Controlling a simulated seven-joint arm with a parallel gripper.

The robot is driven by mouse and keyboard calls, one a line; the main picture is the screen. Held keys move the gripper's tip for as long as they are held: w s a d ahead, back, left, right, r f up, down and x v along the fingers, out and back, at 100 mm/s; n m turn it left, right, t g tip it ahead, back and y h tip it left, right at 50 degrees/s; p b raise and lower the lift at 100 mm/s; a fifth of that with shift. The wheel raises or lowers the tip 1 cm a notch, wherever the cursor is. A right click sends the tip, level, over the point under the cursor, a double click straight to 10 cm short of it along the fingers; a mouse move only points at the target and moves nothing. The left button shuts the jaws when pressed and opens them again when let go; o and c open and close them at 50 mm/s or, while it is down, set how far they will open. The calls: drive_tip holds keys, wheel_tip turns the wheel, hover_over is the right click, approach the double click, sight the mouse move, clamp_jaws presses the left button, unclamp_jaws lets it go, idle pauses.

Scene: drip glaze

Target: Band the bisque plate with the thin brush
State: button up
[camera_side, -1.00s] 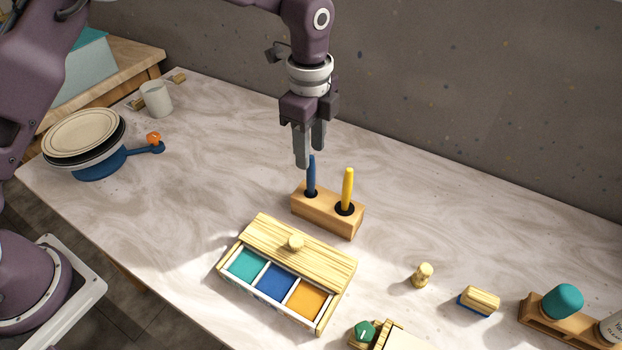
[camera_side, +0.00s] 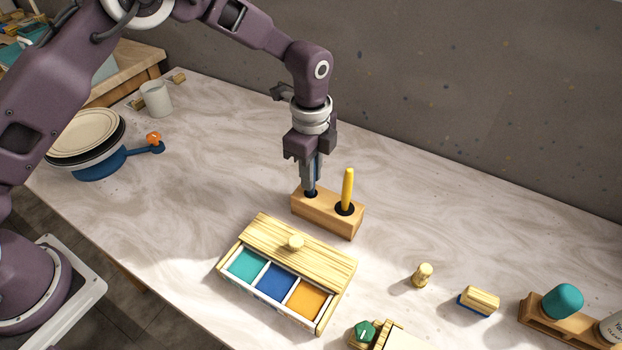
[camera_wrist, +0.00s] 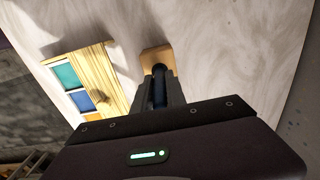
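The plate (camera_side: 84,132), pale with faint rings, lies flat on a dark disc on the blue banding wheel (camera_side: 100,170) at the far left. The blue-handled brush (camera_side: 318,166) stands upright in the left hole of the wooden brush block (camera_side: 328,213). The yellow-handled brush (camera_side: 347,188) stands in the right hole. Which brush is thinner is hard to tell. My gripper (camera_side: 312,183) points down at the block, its fingers closed on the blue handle. In the wrist view, the blue handle (camera_wrist: 159,88) shows between the two fingers.
A wooden box (camera_side: 300,255) with teal, blue and orange glaze wells and a knobbed lid stands in front of the block. A white cup (camera_side: 156,98) stands back left. A wooden knob (camera_side: 422,274), a sponge-like block (camera_side: 479,301) and a bottle rack (camera_side: 540,318) lie right.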

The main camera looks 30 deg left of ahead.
clamp_jaws()
drive_tip(key=shift+r, duration=6.55)
drive_tip(key=s+d+f+m+t, duration=0.1)
drive_tip(key=s+f+m, duration=0.1)
drive_tip(key=s, duration=0.8)
drive_tip(key=s+d+f+m+t+h, duration=0.1)
drive_tip(key=s+f+m, duration=0.2)
drive_tip(key=s, duration=0.8)
drive_tip(key=m, duration=0.2)
drive_tip(key=shift+s+d+m, duration=0.25)
drive_tip(key=shift+d+m, duration=0.05)
drive_tip(key=shift+d, duration=0.1)
